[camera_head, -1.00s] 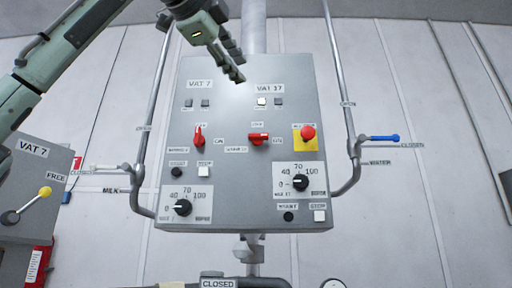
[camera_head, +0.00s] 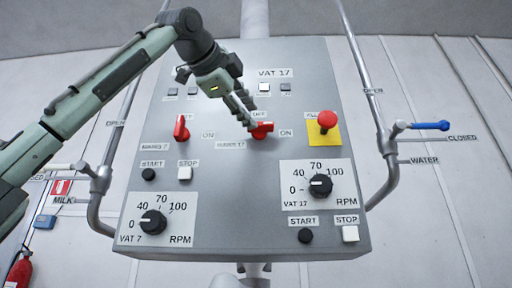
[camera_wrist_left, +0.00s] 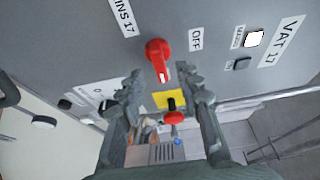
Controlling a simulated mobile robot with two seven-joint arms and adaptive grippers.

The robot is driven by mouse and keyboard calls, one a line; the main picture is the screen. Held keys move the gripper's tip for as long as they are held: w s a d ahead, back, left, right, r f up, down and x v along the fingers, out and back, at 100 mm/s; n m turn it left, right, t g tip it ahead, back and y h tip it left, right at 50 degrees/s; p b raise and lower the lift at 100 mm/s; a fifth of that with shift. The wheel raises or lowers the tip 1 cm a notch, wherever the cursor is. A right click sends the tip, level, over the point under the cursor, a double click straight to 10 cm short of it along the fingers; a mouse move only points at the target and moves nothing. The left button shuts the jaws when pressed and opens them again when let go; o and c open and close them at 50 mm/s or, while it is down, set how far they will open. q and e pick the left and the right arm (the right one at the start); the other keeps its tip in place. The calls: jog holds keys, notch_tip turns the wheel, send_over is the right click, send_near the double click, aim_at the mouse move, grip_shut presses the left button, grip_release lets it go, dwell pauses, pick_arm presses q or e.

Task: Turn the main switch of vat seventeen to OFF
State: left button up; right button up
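The red main switch of vat 17 (camera_head: 262,130) is on the right half of the grey panel, below the VAT 17 label (camera_head: 275,73). Its handle lies sideways, its marked end pointing right to the ON label (camera_head: 286,133). My left gripper (camera_head: 248,103) is close to it and partly covers the label above it. In the left wrist view the red switch (camera_wrist_left: 158,60) shows just beyond the fingertips, between their lines, with the OFF label (camera_wrist_left: 196,39) beside it. The left gripper (camera_wrist_left: 163,84) is open and empty; contact with the switch cannot be told. My right gripper is out of view.
The vat 7 switch (camera_head: 181,128) stands upright left of the gripper. A red emergency button (camera_head: 327,120) on a yellow plate is to the right. Speed knobs (camera_head: 320,186) and start and stop buttons lie below. Pipes with a blue-handled valve (camera_head: 430,126) flank the panel.

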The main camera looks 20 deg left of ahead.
aim_at(261, 129)
pick_arm(q)
jog(key=shift+w+d, duration=0.2)
jog(key=shift+w, duration=2.15)
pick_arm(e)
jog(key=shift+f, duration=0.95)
pick_arm(q)
jog(key=shift+c, duration=0.4)
grip_shut()
